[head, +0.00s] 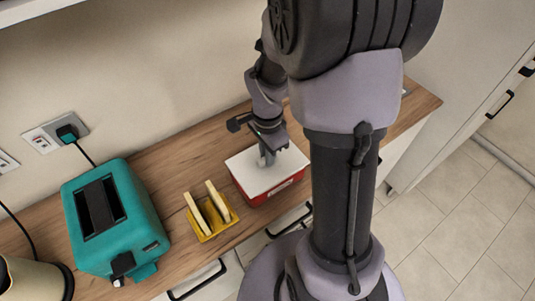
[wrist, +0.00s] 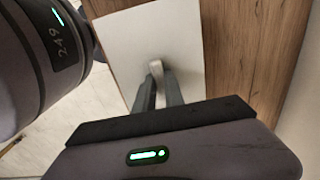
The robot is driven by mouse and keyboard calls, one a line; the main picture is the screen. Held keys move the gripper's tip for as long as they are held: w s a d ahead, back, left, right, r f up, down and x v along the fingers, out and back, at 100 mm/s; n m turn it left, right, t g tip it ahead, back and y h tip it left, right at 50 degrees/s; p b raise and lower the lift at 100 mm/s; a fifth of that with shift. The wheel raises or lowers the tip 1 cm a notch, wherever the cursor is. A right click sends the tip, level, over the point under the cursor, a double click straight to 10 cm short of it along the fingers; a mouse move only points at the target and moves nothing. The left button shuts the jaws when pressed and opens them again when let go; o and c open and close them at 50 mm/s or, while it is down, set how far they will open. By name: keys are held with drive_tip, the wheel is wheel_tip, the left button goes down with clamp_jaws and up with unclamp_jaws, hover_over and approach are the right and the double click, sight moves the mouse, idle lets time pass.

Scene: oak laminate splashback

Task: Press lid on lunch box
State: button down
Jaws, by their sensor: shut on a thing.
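The lunch box (head: 276,191) is a red box with a pale label on its front, standing on the wooden counter. Its white rectangular lid (head: 246,164) covers the top of the box; whether it sits fully down cannot be told. The lid also fills the upper middle of the wrist view (wrist: 125,50). My gripper (head: 267,159) is over the middle of the lid, pointing down. In the wrist view its two dark fingers (wrist: 160,90) are shut on a small light grey handle (wrist: 156,68) standing up from the lid.
A teal toaster (head: 115,225) stands left on the counter (head: 165,155), plugged into a wall socket (head: 55,132). A yellow rack (head: 222,228) with two bread slices stands between toaster and box. A cream kettle-like vessel (head: 30,280) is at the lower left.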

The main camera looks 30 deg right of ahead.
drive_tip(key=shift+f+b, duration=0.5)
drive_tip(key=shift+b, duration=0.1)
idle(0.7)
idle(0.4)
drive_tip(key=c, duration=0.9)
unclamp_jaws()
drive_tip(key=shift+o, duration=0.2)
drive_tip(key=shift+r, duration=0.1)
wheel_tip(320, 180, up, 7)
drive_tip(key=p, duration=0.5)
clamp_jaws()
